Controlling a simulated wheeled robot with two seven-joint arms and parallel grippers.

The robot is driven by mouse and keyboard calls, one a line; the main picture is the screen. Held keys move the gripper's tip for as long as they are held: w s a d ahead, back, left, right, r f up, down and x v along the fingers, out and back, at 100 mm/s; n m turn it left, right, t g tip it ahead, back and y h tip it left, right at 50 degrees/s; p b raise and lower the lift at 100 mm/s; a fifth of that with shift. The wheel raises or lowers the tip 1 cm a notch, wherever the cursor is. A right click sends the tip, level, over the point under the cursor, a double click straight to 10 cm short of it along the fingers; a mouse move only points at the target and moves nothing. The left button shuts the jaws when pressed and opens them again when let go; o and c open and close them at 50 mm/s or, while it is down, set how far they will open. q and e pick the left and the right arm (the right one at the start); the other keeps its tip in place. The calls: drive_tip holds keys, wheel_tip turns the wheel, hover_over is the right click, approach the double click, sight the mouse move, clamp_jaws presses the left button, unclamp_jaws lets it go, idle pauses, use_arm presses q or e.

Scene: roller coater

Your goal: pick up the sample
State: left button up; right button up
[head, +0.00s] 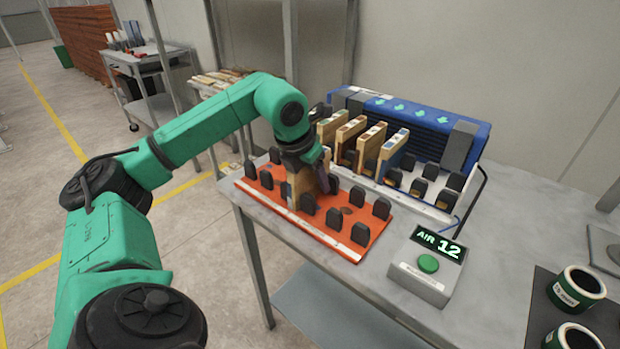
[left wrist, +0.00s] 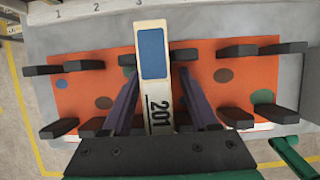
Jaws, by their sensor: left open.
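The sample is a thin wooden panel (head: 299,187) standing on edge in an orange rack (head: 262,196) with black pegs. My left gripper (head: 313,168) is above the orange rack at the sample. In the left wrist view its two fingers (left wrist: 158,78) are open, one on each side of the sample, with small gaps visible. The gripper hides part of the sample in the head view. My right gripper is not in view.
Several similar panels (head: 390,150) stand in a white rack before a blue dryer unit (head: 410,122). A box with a green button and an "AIR 12" display (head: 438,246) stands right of the orange rack. Pegs stand close around the gripper.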

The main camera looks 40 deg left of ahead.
use_arm(q)
clamp_jaws()
drive_tip(key=shift+r+p, duration=0.3)
drive_tip(key=shift+r, duration=0.25)
wheel_tip(320, 180, up, 20)
drive_tip(key=p, duration=0.6)
drive_tip(key=shift+f, duration=0.25)
